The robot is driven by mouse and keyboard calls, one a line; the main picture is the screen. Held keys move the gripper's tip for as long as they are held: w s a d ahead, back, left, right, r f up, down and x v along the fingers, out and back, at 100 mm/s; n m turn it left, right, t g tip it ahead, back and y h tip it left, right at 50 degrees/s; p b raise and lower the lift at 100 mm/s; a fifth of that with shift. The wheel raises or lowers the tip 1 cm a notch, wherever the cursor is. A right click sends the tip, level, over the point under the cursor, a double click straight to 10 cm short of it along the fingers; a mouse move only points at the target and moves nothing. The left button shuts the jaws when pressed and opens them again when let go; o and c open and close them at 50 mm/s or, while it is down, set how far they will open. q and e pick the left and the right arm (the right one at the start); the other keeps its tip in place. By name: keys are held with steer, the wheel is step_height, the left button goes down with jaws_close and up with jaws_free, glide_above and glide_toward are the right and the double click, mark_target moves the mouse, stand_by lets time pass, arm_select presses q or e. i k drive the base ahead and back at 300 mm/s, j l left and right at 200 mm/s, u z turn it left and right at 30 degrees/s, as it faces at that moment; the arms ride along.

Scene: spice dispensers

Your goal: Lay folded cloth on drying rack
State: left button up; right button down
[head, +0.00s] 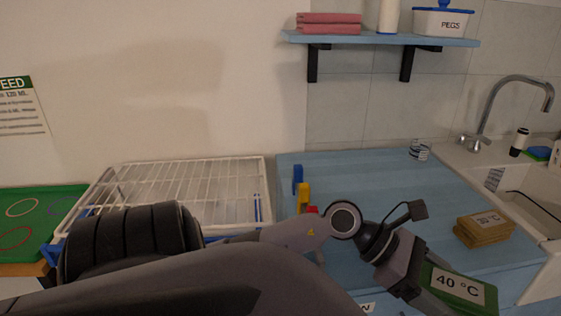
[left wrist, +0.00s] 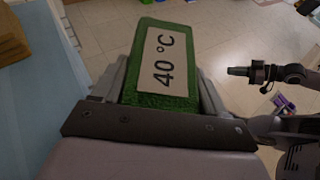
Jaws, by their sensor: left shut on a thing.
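A green folded cloth (head: 458,289) with a pale "40 °C" label is at the lower right of the head view. My left gripper (head: 418,278) is shut on it and holds it beyond the counter's front edge. In the left wrist view the cloth (left wrist: 160,65) sits between both fingers over the tiled floor. The white wire drying rack (head: 190,180) stands at the left of the head view, far left of the gripper. Its bars look bare; my arm hides its near part. A dark arm part, perhaps my right gripper (left wrist: 245,72), shows in the left wrist view; its jaws are unclear.
A brown folded stack (head: 484,228) labelled "30 °C" lies on the blue counter (head: 370,170), left of the sink (head: 525,185). Blue, yellow and red pegs (head: 303,195) stand beside the rack. A wall shelf (head: 380,39) holds pink folded cloths and a pegs box.

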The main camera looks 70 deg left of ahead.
mark_target(219, 198)
steer(key=k+u, duration=0.15)
steer(key=k, duration=0.45)
steer(key=k+j+u, duration=0.1)
steer(key=k+j, duration=0.25)
steer(key=j, duration=0.15)
steer(key=j+u, duration=0.1)
steer(key=j, duration=0.5)
